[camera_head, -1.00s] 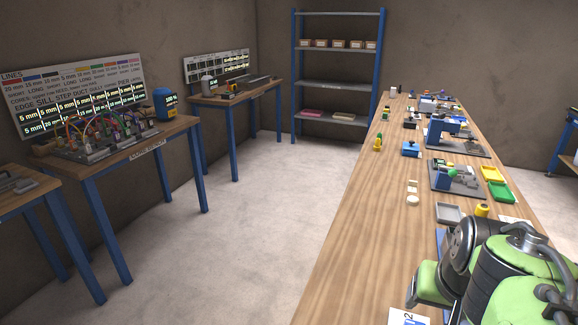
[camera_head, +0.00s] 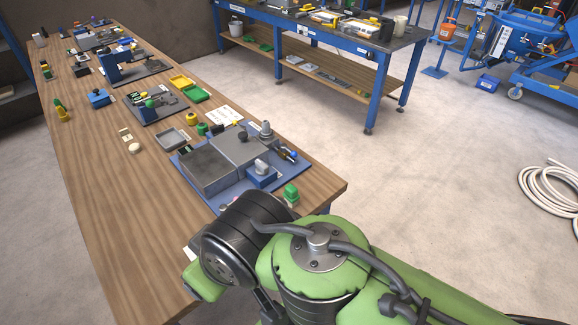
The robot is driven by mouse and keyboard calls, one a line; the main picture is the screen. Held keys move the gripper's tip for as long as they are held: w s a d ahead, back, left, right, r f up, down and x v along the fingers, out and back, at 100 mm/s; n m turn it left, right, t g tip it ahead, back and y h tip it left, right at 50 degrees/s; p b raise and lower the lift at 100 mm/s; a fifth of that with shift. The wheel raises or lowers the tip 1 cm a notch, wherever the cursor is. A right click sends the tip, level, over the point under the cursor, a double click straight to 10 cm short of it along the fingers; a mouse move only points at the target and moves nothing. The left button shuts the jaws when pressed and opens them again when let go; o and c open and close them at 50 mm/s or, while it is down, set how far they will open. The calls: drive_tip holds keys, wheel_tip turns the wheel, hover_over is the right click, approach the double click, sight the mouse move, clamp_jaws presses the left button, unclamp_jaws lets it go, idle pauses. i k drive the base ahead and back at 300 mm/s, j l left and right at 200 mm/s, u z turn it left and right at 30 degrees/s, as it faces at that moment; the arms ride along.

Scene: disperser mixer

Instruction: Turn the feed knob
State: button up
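I cannot make out a feed knob for certain. A grey machine block on a blue base plate (camera_head: 180,172) stands at the near end of the long wooden table. It carries a small dark knob (camera_head: 243,136), a grey stepped knob (camera_head: 265,130) and a blue block with a grey top (camera_head: 262,166). A wheeled blue machine (camera_head: 525,42) stands far off at the upper right; its details are too small to tell. My green and black arm fills the bottom middle, over the table's near end. My gripper does not show.
A blue workbench (camera_head: 300,38) stands behind. A white hose coil (camera_head: 550,190) lies on the floor at right. The floor between is clear.

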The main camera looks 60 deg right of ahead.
sight(262, 169)
drive_tip(key=z, duration=1.4)
